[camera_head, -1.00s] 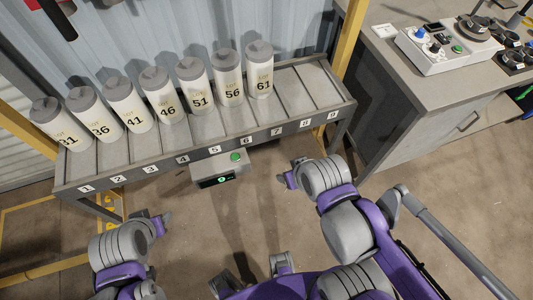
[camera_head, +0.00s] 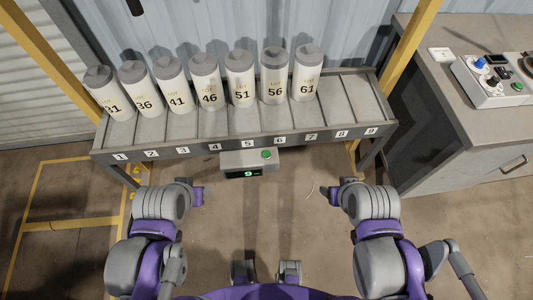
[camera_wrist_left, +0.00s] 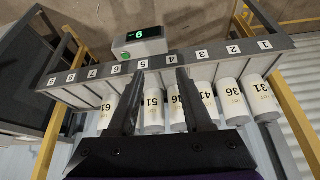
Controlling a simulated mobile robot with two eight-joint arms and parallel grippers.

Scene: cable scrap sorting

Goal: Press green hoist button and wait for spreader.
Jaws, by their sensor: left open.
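A green button (camera_head: 267,154) sits on top of a small grey box (camera_head: 236,160) at the front edge of the rack. The box has a lit green display (camera_head: 247,174); it also shows in the left wrist view (camera_wrist_left: 135,35). Another green button (camera_head: 517,87) is on the console at the right. My left gripper (camera_head: 197,196) is open and empty, in front of the rack and left of the box; its two fingers (camera_wrist_left: 157,76) stand apart in the wrist view. My right gripper (camera_head: 329,192) is right of the box; its finger gap is unclear. I cannot identify a spreader.
Several white numbered cylinders (camera_head: 240,78) with grey caps stand in the rack (camera_head: 230,122), whose right-hand slots are empty. A grey console (camera_head: 488,84) is on the bench (camera_head: 435,110). Yellow posts (camera_head: 410,45) flank the rack. The floor in front is clear.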

